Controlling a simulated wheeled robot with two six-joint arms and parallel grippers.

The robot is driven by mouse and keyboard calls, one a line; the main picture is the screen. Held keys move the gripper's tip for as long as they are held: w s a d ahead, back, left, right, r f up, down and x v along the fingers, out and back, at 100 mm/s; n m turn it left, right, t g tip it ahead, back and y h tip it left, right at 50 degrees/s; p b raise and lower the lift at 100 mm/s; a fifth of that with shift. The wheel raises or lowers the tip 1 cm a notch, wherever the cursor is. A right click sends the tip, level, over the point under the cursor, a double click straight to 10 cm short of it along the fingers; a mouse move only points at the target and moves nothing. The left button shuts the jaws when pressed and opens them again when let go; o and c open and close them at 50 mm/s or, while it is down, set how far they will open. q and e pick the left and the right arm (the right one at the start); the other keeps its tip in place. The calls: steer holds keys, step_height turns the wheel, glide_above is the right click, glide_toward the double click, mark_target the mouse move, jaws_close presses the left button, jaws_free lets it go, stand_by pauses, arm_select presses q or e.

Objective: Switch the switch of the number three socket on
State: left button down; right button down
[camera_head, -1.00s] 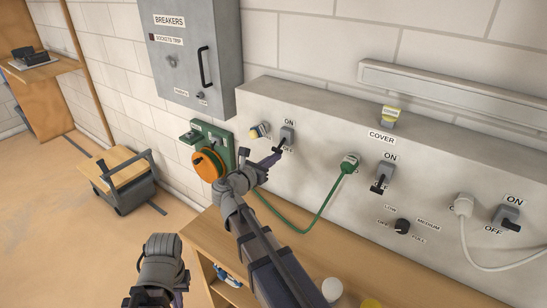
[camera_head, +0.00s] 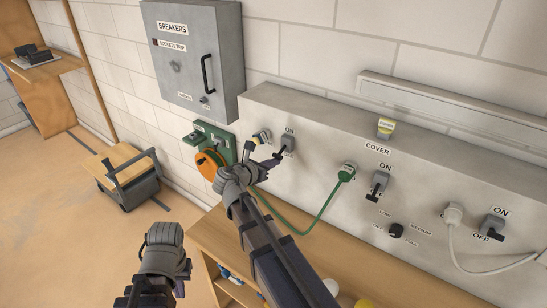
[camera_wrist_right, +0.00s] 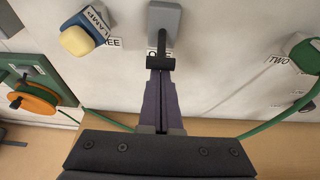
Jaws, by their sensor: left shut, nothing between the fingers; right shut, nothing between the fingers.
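The number three switch (camera_head: 288,141) is the leftmost grey switch on the wall panel. Its dark lever points down towards the OFF label, which is mostly hidden. In the right wrist view the switch (camera_wrist_right: 164,22) is at top centre, with its lever bar (camera_wrist_right: 160,63) just at my fingertips. The label beside it reads "EE", partly covered by the LAMP plug (camera_wrist_right: 80,38). My right gripper (camera_head: 274,163) is shut and empty, its tips at or just below the lever; I cannot tell whether they touch. My left gripper (camera_head: 182,284) is shut and empty, low and away from the panel.
Socket two holds a green plug (camera_head: 347,172) whose cable hangs below my right gripper. More switches, a dial (camera_head: 396,230) and a white plug (camera_head: 453,213) are further right. An orange cable reel (camera_head: 209,164) and the breaker box (camera_head: 193,58) are left. A wooden bench (camera_head: 310,268) runs below.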

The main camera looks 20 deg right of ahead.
step_height(320, 180, up, 5)
steer(key=g+y+p, duration=0.1)
steer(key=y+p, duration=0.1)
steer(key=p, duration=0.4)
steer(key=g+y+p, duration=0.2)
steer(key=y+p, duration=0.1)
steer(key=p, duration=0.4)
steer(key=shift+r, duration=0.1)
steer(key=shift+r+y+p, duration=0.1)
steer(key=shift+y+p, duration=0.2)
steer(key=shift+p, duration=0.05)
steer(key=shift+d+r, duration=0.1)
steer(key=shift+r, duration=0.05)
steer(key=p, duration=0.6)
glide_toward(278, 154)
steer(key=s+a+r, duration=0.1)
steer(key=s+a, duration=0.1)
steer(key=a, duration=0.2)
steer(key=shift+s+r+b, duration=0.15)
steer(key=shift+r+b, duration=0.1)
steer(key=shift+b, duration=0.05)
